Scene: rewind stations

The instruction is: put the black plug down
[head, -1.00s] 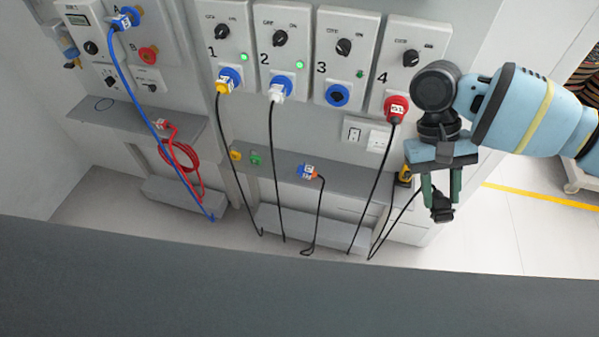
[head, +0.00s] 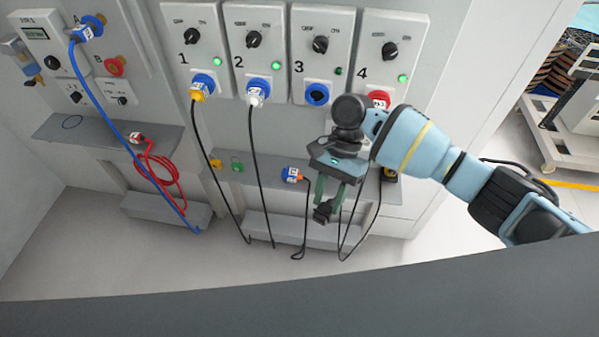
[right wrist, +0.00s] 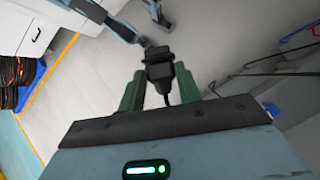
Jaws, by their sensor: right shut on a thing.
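The black plug (head: 324,210) is held between the green fingers of my right gripper (head: 333,194). The gripper is in front of the shelf below stations 3 and 4, with the plug apart from the shelf and hanging fingers-down. In the right wrist view the plug (right wrist: 159,66) sits between the fingertips of the gripper (right wrist: 158,84), and its cable hangs from it. A black cable loops below the gripper in the head view. My left gripper is not in view.
Yellow, white and red plugs sit in stations 1, 2 and 4; the station 3 socket (head: 317,93) is empty. A red cable (head: 160,170) hangs at left.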

